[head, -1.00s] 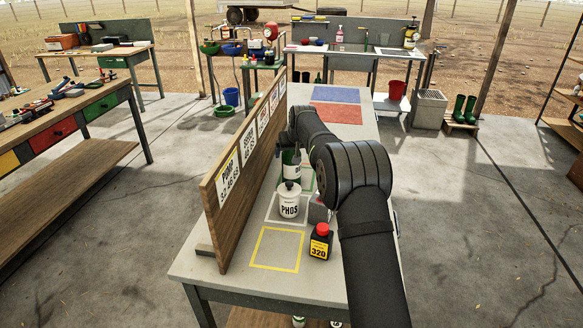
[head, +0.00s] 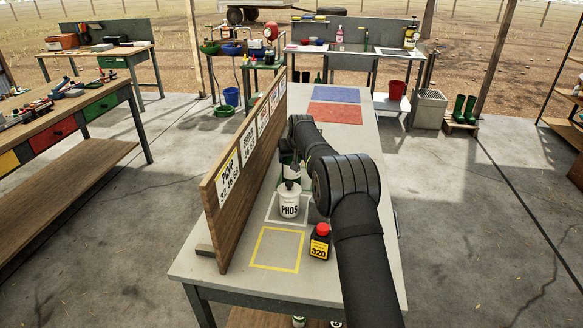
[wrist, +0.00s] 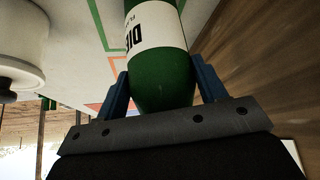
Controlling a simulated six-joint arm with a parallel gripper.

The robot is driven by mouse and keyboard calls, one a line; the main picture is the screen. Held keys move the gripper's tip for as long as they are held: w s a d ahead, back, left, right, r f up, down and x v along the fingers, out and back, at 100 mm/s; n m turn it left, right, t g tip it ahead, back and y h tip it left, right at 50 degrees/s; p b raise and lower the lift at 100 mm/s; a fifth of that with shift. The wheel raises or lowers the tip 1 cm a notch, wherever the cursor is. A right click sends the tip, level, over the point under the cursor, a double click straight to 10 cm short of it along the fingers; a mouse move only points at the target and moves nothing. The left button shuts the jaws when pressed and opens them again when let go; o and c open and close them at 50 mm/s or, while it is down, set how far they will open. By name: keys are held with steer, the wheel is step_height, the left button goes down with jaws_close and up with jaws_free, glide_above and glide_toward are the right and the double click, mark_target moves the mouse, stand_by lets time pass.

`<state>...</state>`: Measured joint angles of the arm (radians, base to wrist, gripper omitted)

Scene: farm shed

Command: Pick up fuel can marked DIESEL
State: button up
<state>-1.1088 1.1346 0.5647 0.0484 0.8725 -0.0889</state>
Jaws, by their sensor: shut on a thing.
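In the head view the can shows only in part, as green (head: 282,167) behind the white PHOS container (head: 290,203), with my arm over the rest. Whether its base touches the bench (head: 215,262) is hidden.
A dark 320 bottle with a red cap (head: 320,241) stands beside the empty yellow square outline (head: 277,250). A wooden sign board (head: 240,180) runs along the bench's left side. Red (head: 336,113) and blue (head: 336,95) areas at the far end are clear.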

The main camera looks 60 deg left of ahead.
steer(key=shift+c, duration=0.9)
steer(key=shift+r, duration=0.15)
